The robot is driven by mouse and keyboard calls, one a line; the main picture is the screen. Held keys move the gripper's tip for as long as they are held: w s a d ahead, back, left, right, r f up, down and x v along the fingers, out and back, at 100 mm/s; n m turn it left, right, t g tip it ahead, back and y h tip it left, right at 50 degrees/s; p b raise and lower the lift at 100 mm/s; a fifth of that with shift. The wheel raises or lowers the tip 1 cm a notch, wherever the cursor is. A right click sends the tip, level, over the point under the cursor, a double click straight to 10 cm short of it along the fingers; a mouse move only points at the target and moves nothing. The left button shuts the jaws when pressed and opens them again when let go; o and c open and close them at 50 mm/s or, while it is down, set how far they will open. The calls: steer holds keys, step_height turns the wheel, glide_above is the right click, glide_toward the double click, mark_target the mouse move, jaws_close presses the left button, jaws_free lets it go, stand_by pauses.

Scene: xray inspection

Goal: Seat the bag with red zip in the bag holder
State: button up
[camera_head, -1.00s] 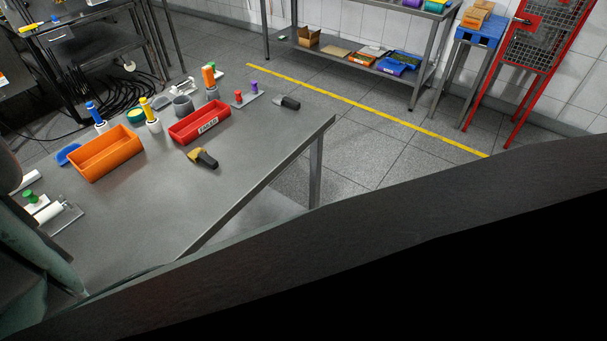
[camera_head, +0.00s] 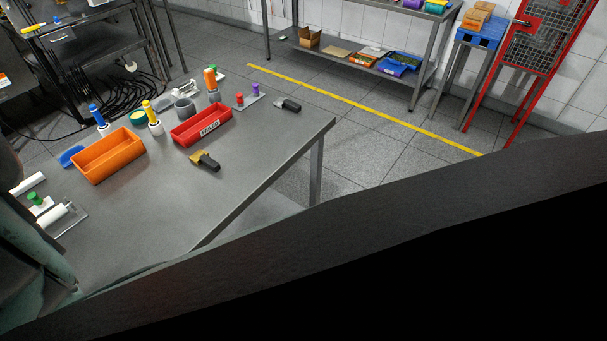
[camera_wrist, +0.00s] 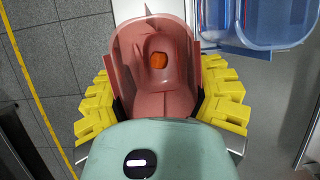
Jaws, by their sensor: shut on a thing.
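In the wrist view, my gripper (camera_wrist: 158,107) has its yellow ribbed fingers on both sides of a pinkish-red, hollow thing (camera_wrist: 178,104), and is shut on it. The thing has raised side walls, a rounded hump in the middle and an orange round spot (camera_wrist: 159,60) on the hump. I cannot tell whether it is the bag with red zip. No red zip is clear in either view, and I cannot make out the bag holder. My gripper does not show in the head view.
A translucent blue tray (camera_wrist: 268,40) is close at the right in the wrist view. The grey table (camera_head: 240,165) carries an orange bin (camera_head: 108,158), a red bin (camera_head: 201,126) and a yellow-black tool (camera_head: 205,161). Beyond it are floor and a shelf (camera_head: 345,66).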

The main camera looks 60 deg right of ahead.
steer(key=shift+d+f, duration=0.1)
steer(key=shift+f, duration=0.05)
steer(key=o, duration=0.5)
steer(key=shift+f, duration=0.1)
steer(key=o, duration=0.6)
steer(key=shift+c, duration=0.2)
steer(key=shift+b, duration=0.45)
